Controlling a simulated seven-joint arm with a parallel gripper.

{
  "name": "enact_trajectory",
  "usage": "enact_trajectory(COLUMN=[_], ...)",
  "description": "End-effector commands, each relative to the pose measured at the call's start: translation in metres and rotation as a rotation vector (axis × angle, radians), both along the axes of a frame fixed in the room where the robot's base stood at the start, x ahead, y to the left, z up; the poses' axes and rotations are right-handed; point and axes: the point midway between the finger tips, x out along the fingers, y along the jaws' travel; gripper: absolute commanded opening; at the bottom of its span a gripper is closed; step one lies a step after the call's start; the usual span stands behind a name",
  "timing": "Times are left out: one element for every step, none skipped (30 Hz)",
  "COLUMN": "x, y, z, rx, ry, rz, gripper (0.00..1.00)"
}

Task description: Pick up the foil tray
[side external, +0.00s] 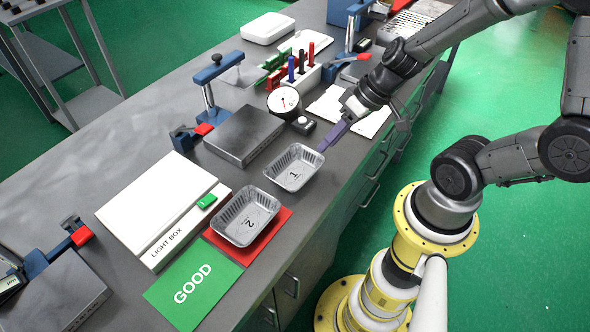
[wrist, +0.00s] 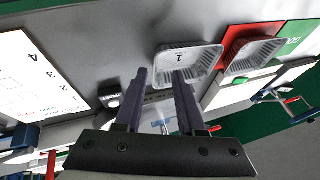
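A silver foil tray marked 1 (side external: 293,168) sits on the grey bench near its front edge. It also shows in the wrist view (wrist: 190,58), just beyond my fingertips. A second foil tray, marked 2 (side external: 247,216), rests on the red card (side external: 270,238); it appears at upper right in the wrist view (wrist: 258,54). My gripper (side external: 327,144) is by the right corner of tray 1. In the wrist view its two dark purple fingers (wrist: 160,72) stand apart with nothing between them; one finger overlaps the tray in the picture. I cannot tell whether it touches.
A grey metal block (side external: 243,135) and a dial gauge (side external: 284,101) stand behind tray 1. A white light box (side external: 160,205) and a green GOOD card (side external: 193,286) lie left of the trays. A white sheet (side external: 350,113) lies behind my gripper.

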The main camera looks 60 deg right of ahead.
Motion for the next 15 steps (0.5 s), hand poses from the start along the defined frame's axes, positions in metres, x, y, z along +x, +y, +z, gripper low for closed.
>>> enact_trajectory(x=[0.001,0.003,0.005,0.007,0.009,0.012,0.014,0.016,0.018,0.019,0.02,0.021,0.022,0.022,0.023], y=[0.001,0.001,0.001,0.002,0.002,0.003,0.003,0.004,0.005,0.006,0.007,0.008,0.008,0.008,0.008], z=[-0.003,-0.006,-0.011,-0.015,-0.019,-0.024,-0.028,-0.031,-0.034,-0.037,-0.039,-0.042,-0.043,-0.044,-0.045], rx=[0.001,0.001,0.002,0.002,0.003,0.002,0.002,0.001,0.001,0.001,0.001,0.001,0.001,0.001,0.0], ry=[0.002,0.003,0.004,0.005,0.006,0.005,0.005,0.004,0.002,0.002,0.002,0.001,0.001,0.001,0.001], rz=[0.0,0.0,0.001,0.0,0.002,0.001,0.001,0.002,0.002,0.002,0.001,0.002,0.002,0.001,0.0], gripper=[0.39,0.39,0.39,0.39,0.39,0.39,0.39,0.39,0.39,0.39,0.39,0.39,0.39,0.39,0.39])
